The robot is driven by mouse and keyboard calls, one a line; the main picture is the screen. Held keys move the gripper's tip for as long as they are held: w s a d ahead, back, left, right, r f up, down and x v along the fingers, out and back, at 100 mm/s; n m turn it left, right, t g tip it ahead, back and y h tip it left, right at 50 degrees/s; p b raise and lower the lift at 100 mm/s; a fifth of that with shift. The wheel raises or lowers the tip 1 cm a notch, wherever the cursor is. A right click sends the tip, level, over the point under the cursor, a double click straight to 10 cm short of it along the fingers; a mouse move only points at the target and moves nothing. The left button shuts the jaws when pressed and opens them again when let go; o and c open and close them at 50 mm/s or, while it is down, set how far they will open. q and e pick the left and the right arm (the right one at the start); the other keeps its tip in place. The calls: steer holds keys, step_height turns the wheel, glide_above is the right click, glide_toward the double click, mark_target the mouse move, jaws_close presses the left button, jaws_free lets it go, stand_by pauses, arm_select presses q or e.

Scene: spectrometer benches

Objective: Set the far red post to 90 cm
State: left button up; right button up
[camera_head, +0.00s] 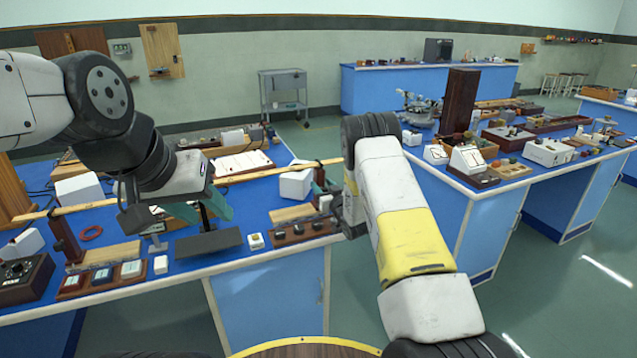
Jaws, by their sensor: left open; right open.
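A long wooden metre rule (252,181) runs across the blue bench, rising to the right. A dark red post (64,238) stands upright at its left part. A second small dark reddish upright (319,174) shows near the rule's right end, partly covered by my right gripper; I cannot tell whether it is a red post. My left gripper (203,208), with teal fingers, is open over the rule's middle, above a dark stand (208,243). Scale marks are too small to read.
Dark wooden blocks with switches (304,232) and white buttons (100,279) lie along the bench's front edge. A white box (296,181) sits behind the rule at right. A second blue bench (440,190) stands to the right.

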steer(key=v, duration=0.7)
steer(key=shift+s+d, duration=0.15)
steer(key=shift+s, duration=0.15)
